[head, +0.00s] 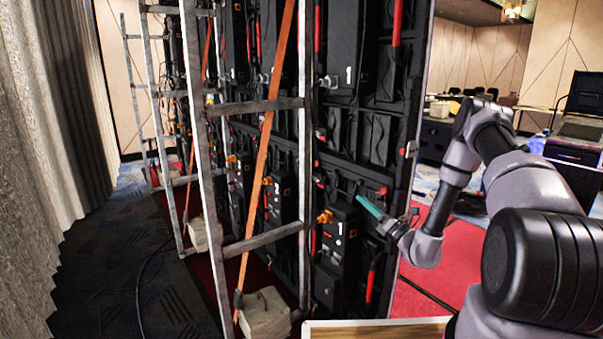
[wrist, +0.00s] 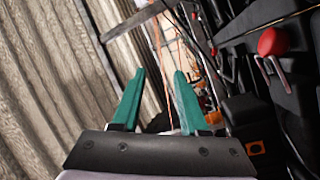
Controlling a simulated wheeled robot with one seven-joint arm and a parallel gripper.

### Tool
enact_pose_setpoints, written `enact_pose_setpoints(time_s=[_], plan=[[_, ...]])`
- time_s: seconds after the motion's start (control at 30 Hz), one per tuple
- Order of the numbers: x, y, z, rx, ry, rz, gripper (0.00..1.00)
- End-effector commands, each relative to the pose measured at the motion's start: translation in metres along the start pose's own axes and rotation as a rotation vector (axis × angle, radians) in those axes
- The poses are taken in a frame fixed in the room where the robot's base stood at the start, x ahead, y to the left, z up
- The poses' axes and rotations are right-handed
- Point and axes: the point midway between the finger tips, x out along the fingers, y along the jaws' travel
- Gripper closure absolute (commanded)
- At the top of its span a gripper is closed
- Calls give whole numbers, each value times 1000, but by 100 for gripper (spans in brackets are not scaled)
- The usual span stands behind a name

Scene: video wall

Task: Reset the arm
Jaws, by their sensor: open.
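My gripper (head: 372,208) shows in the head view right of centre, with teal fingers pointing left toward the back of the video wall (head: 372,140). In the wrist view my gripper (wrist: 158,95) has its two teal fingers apart with nothing between them. My grey arm comes in from the right of the head view and bends down to the wrist. The fingers are close in front of the black panels in the picture; whether they touch cannot be told.
A metal frame (head: 205,150) with an orange strap (head: 268,130) and white weight blocks (head: 265,312) stands left of the panels. A grey curtain (head: 45,130) hangs at far left. A red knob (wrist: 272,42) is near the fingers' right. Red carpet (head: 455,262) lies right of the wall.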

Motion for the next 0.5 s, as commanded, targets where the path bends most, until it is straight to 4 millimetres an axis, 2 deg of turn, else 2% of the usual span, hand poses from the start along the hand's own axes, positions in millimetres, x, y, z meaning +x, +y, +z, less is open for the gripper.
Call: enact_pose_setpoints(time_s=[0.17, 0.3, 0.5], plan=[[31, 52, 30, -86, 98, 190, 56], [50, 113, 56, -197, 223, 396, 56], [51, 199, 81, -393, 429, 676, 56]])
